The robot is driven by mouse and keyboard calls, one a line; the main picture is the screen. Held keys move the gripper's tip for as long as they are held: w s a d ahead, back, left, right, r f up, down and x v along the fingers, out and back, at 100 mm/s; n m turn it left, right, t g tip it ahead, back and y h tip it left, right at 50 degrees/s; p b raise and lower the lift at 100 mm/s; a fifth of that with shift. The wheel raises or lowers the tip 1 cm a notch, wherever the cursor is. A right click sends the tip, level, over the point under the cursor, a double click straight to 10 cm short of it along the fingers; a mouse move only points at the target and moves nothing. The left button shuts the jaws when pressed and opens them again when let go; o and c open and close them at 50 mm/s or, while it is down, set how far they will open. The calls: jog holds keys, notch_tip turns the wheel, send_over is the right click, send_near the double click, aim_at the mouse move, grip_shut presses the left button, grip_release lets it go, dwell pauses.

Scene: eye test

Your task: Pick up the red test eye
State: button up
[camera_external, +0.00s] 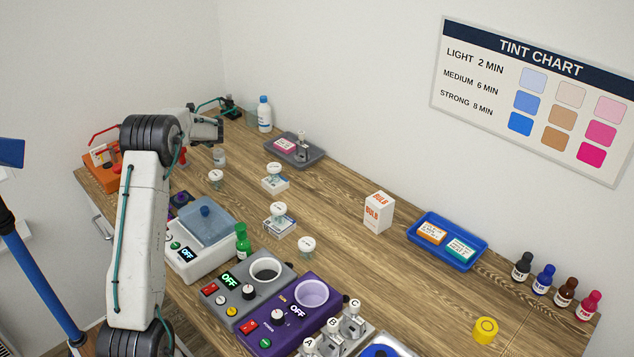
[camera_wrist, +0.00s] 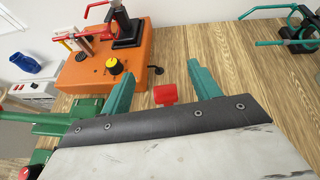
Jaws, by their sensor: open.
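A small red piece (camera_wrist: 166,94), which may be the red test eye, shows in the wrist view between the bases of my fingers, against the wood table. Its lower part is hidden behind the dark front edge of my gripper, so its full shape cannot be told. My gripper (camera_wrist: 161,72) is open, with a teal finger on each side of the red piece and gaps between. In the external view my gripper (camera_external: 207,131) is over the far left part of the table. A bit of red (camera_external: 182,156) shows just below it, mostly hidden by my arm.
A green-and-teal item lies left of my gripper. A grey tray (camera_external: 318,160), white bottle (camera_external: 264,114), small jars and control boxes share the table. Its middle right is fairly clear.

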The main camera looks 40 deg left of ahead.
jog(key=shift+s+a+f+m, duration=0.1)
jog(key=shift+a+f+m, duration=0.2)
jog(key=shift+a+f, duration=0.6)
jog(key=shift+a, duration=0.05)
notch_tip(320, 180, down, 4)
jog(key=shift+f, duration=0.1)
notch_tip(320, 180, down, 3)
jog(key=shift+r, duration=0.15)
jog(key=x, duration=0.3)
jog(key=shift+r, duration=0.2)
jog(key=c, duration=1.1)
